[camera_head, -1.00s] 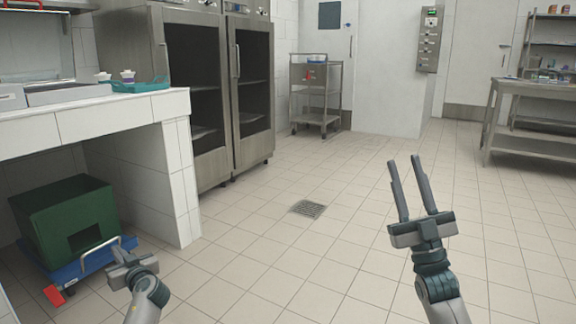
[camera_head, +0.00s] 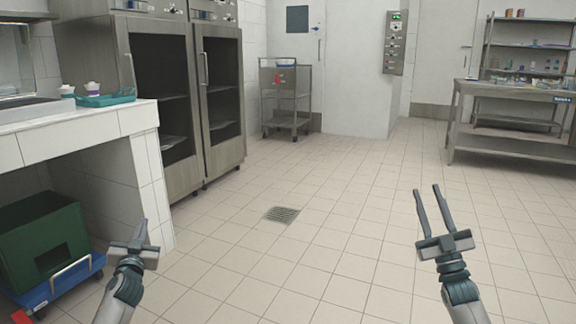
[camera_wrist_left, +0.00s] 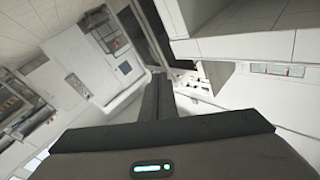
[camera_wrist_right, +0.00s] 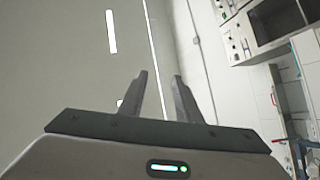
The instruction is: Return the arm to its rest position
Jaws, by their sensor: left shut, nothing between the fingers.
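My left gripper (camera_head: 140,232) is at the lower left of the head view, in front of the white tiled counter's end wall. Its fingers are together with nothing between them; the left wrist view also shows the closed fingers (camera_wrist_left: 158,95). My right gripper (camera_head: 427,192) is at the lower right, above bare floor, fingers pointing up and apart. It is empty, and the right wrist view shows the gap between its fingers (camera_wrist_right: 158,85).
A white counter (camera_head: 75,132) with a teal tray (camera_head: 105,99) stands at left. Below it is a green box (camera_head: 40,240) on a blue dolly (camera_head: 70,278). Steel cabinets (camera_head: 200,80), a trolley (camera_head: 285,95) and a steel table (camera_head: 510,145) stand further back. The middle floor is clear.

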